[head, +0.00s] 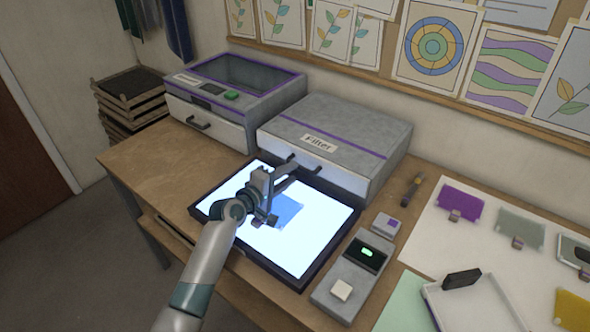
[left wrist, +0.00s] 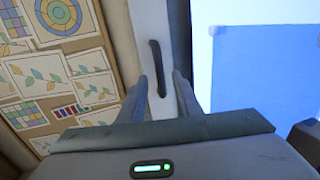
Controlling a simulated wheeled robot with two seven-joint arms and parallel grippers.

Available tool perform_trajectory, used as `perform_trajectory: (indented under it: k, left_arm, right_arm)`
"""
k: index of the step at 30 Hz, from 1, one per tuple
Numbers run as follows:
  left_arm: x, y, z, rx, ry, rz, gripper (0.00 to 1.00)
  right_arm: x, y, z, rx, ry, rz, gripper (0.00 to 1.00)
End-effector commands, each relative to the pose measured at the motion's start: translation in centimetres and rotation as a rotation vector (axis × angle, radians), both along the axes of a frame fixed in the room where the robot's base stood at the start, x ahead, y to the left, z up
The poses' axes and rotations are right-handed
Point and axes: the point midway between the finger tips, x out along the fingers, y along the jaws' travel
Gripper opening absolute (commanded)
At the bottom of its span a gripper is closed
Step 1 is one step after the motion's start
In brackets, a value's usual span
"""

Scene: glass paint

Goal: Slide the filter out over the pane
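The filter (head: 338,134) is a grey box with a purple stripe and a "Filter" label, standing at the back edge of the lit panel. Its white front bears a dark bar handle (head: 305,164). The pane (head: 287,213) is a blue square lying on the bright panel (head: 318,225). My left gripper (head: 291,170) is above the panel, pointing at the handle. In the left wrist view its two fingers are apart, and the dark handle (left wrist: 157,68) shows between and just beyond their tips. I cannot tell whether they touch it. My right gripper is not in view.
A second grey box (head: 235,85) with a dark window and a green button stands left of the filter. A control box (head: 352,275) stands right of the panel. A white sheet (head: 430,236) with coloured glass samples covers the table's right side.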

Motion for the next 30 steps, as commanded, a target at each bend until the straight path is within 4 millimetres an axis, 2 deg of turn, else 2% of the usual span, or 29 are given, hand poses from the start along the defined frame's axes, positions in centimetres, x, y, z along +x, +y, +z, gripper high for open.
perform_trajectory:
  k: [3, 9, 20, 21, 24, 25, 30]
  left_arm:
    - [1.2, -0.9, -0.2, 0.000, 0.000, -0.002, 0.31]
    - [2.3, -1.6, -0.6, 0.000, 0.000, -0.001, 0.31]
    - [2.5, -1.8, -0.7, 0.000, 0.000, 0.000, 0.31]
    - [2.5, -1.8, -0.7, 0.000, 0.000, 0.000, 0.29]
    - [2.5, -1.8, -0.7, 0.000, 0.000, 0.000, 0.05]
    - [2.5, -1.8, -0.7, 0.000, 0.000, 0.000, 0.00]
    - [2.4, -1.8, -0.7, 0.000, 0.000, 0.000, 0.00]
  right_arm:
    - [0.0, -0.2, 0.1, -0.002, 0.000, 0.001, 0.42]
    - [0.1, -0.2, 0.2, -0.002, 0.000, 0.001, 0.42]
    - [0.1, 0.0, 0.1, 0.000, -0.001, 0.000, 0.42]
    - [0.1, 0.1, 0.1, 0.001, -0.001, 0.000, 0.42]
    - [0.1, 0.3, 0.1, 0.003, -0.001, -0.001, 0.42]
    - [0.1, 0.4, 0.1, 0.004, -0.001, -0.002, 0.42]
    - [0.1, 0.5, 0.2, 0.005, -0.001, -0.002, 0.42]
